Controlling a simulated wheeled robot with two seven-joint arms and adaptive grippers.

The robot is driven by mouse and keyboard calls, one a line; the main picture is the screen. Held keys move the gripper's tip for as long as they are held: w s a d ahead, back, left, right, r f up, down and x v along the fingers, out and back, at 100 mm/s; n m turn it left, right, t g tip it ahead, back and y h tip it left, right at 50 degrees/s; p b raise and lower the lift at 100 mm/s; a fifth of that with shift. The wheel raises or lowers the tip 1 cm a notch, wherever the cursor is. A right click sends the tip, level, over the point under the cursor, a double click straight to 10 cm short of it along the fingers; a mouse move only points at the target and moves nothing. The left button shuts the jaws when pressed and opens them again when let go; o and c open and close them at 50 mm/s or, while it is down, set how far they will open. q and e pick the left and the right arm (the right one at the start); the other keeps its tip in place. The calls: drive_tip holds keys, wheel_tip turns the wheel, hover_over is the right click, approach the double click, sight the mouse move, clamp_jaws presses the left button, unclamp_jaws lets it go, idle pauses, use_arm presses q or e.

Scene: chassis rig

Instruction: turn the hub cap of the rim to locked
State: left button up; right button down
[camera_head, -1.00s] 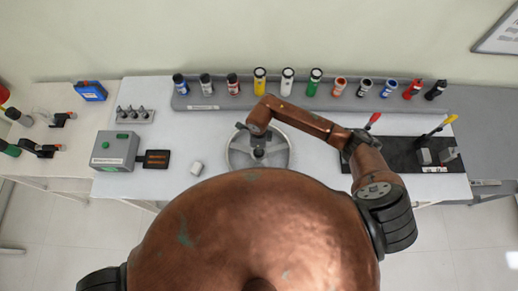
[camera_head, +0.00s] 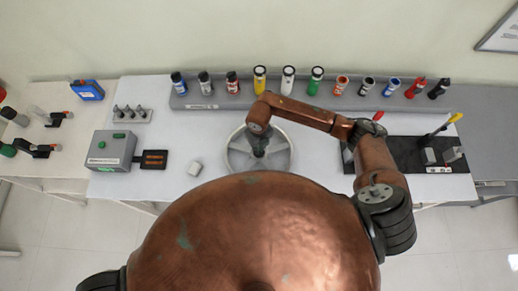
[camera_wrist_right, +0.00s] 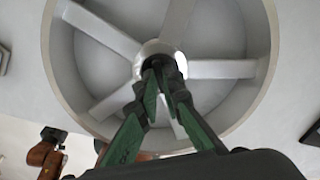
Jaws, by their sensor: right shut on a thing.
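The rim (camera_head: 282,163) is a round grey wheel with spokes lying on the white table, partly hidden by my right arm. In the right wrist view the rim (camera_wrist_right: 208,69) fills the upper middle, with its spokes meeting at the hub cap (camera_wrist_right: 152,49). The hub cap is pale, round and largely covered by the fingers. My right gripper (camera_head: 259,152) is over the middle of the rim. In the right wrist view its green and black fingers (camera_wrist_right: 160,70) are closed together on the hub cap. My left gripper is not in view.
A grey box (camera_head: 110,149) with a dark orange-lit panel (camera_head: 153,160) stands left of the rim. A small white block (camera_head: 195,168) lies between them. A grey rack (camera_head: 215,98) of several bottles runs along the back. A dark mat (camera_head: 405,150) with tools lies at right.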

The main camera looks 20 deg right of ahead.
drive_tip(key=m, duration=0.6)
drive_tip(key=shift+m, duration=0.3)
idle(0.4)
drive_tip(key=c, duration=2.1)
unclamp_jaws()
wheel_tip(320, 180, up, 12)
